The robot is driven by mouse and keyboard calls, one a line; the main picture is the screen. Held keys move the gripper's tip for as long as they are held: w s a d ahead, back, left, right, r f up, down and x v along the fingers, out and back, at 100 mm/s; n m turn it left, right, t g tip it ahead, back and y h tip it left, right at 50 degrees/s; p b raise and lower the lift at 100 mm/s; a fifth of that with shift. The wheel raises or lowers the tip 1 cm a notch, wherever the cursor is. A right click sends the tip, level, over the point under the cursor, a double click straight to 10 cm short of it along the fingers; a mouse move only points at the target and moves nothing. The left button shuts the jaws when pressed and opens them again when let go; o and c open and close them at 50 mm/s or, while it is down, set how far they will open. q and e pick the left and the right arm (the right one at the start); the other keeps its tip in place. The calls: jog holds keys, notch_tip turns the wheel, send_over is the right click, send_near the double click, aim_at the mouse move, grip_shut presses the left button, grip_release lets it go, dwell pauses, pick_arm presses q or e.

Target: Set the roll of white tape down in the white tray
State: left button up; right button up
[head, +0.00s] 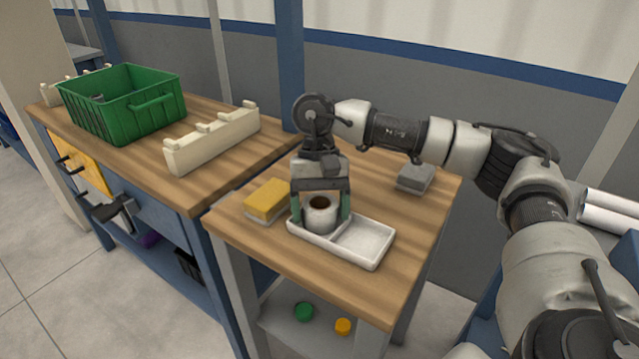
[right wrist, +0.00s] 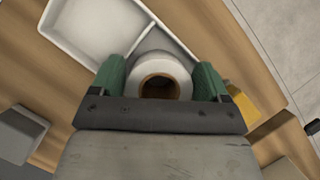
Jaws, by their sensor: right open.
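The roll of white tape (head: 320,215) sits in the left compartment of the white tray (head: 364,243), its brown core facing up. My right gripper (head: 320,212) is above the tray with its green fingers open, one on each side of the roll. In the right wrist view the roll (right wrist: 158,76) lies between the open fingers (right wrist: 160,82), with small gaps visible. The tray (right wrist: 97,28) has a divider, and its other compartment is empty. My left gripper is not in view.
A yellow sponge (head: 266,200) lies left of the tray, and a grey block (head: 414,178) lies behind it to the right. A green crate (head: 125,105) and a cream rack (head: 212,140) stand on the adjoining bench. Bare wood lies in front of the tray.

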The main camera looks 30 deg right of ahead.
aim_at(318, 194)
jog(key=p+v, duration=0.1)
jog(key=v, duration=0.8)
jog(key=shift+a+r, duration=0.1)
pick_arm(q)
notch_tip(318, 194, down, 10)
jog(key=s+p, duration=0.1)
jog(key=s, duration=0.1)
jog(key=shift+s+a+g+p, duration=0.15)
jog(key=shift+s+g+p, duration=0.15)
jog(key=shift+p, duration=0.05)
pick_arm(e)
jog(key=v, duration=0.3)
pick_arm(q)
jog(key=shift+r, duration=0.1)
